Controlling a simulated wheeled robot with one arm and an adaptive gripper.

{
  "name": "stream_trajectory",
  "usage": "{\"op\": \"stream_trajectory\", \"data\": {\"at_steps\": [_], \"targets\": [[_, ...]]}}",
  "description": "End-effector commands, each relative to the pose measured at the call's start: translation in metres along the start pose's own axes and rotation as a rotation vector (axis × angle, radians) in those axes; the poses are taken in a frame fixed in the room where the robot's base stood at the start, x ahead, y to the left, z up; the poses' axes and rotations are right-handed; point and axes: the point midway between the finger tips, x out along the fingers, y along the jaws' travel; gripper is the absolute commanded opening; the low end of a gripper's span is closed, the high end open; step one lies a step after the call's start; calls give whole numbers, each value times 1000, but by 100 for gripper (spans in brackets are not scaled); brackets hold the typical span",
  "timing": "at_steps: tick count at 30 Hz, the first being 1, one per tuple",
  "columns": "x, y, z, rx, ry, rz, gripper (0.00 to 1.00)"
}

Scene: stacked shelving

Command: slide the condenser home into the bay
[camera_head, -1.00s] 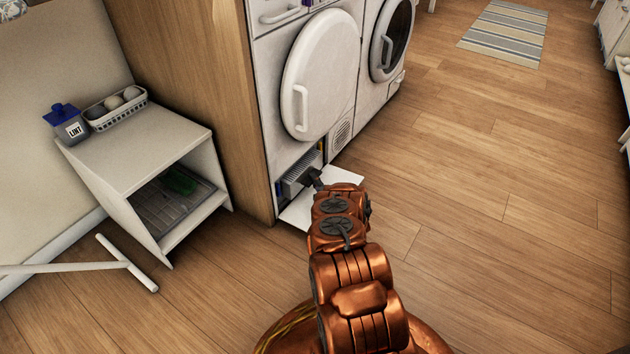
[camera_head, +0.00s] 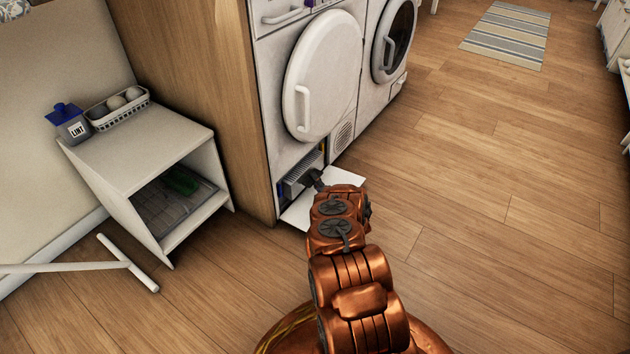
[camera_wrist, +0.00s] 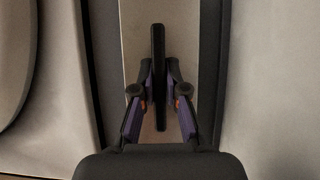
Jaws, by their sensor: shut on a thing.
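The condenser (camera_head: 295,187) is a grey finned block low in the front of the near white machine. It sits in the mouth of the bay (camera_head: 313,160), a dark opening with blue inside, and part of it still shows at the front. My gripper (camera_head: 315,180) is at the condenser's front. In the wrist view my gripper (camera_wrist: 159,92) is shut on an upright dark handle (camera_wrist: 158,45) standing out from a pale face. How deep the condenser sits is hidden by my gripper and arm.
A white flap (camera_head: 345,177) lies open below the bay. The round white door (camera_head: 323,75) above is shut. A wooden side panel (camera_head: 205,100) stands left of the machine, then a white open cabinet (camera_head: 140,150). The floor to the right is clear.

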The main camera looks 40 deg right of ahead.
Motion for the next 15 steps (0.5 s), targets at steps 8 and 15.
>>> {"op": "stream_trajectory", "data": {"at_steps": [8, 15], "targets": [[4, 2, -1, 0, 1, 4, 0], [8, 1, -4, 0, 0, 4, 0]]}}
